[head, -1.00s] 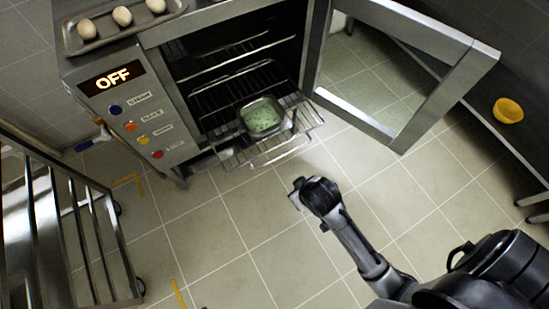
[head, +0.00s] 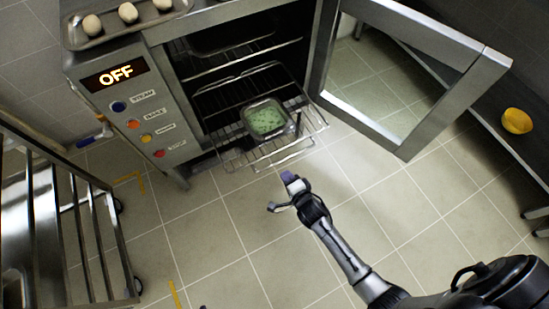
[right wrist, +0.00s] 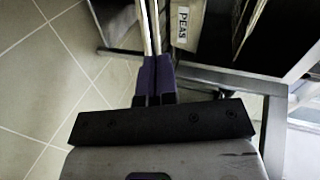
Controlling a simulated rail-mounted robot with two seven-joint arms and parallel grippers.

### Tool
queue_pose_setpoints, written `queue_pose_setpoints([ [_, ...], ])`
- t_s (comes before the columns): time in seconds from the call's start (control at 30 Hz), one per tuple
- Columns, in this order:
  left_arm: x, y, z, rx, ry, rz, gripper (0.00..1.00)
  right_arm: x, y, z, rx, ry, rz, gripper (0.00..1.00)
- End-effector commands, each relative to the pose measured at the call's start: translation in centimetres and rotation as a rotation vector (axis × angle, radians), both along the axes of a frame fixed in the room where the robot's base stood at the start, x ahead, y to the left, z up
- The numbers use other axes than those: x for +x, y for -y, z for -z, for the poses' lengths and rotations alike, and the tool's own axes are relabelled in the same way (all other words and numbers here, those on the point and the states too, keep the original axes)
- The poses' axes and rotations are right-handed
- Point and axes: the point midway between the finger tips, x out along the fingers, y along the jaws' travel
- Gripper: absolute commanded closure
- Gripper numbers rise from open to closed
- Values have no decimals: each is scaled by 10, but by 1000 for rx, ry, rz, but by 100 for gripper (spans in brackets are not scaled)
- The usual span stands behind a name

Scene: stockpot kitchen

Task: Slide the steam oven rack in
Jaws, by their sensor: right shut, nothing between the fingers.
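The steam oven (head: 150,118) stands at the upper left with its door (head: 415,85) swung open to the right. Its wire rack (head: 296,141) sticks partway out of the chamber. A metal pan (head: 270,137) with green contents sits on the rack. My right gripper (head: 289,178) is in front of the rack's outer edge, apart from it in the head view. In the right wrist view its purple fingers (right wrist: 154,76) are together and empty, with bright bars beyond them. My left gripper is not in view.
A tray (head: 112,30) with several pale round items lies on top of the oven. A metal rack cart (head: 60,235) stands at the left. The tiled floor before the oven is clear.

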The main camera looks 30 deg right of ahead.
Motion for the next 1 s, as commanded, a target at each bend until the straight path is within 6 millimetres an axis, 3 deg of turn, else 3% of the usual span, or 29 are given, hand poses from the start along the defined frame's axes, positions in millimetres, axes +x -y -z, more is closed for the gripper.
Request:
queue_pose_setpoints([
  [0.23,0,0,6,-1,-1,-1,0,7,0,3,111,7,33,100],
  [0.7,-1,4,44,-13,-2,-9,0,74,2,25,112,7,34,100],
  [1.0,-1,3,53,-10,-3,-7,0,94,2,30,113,4,34,100],
])
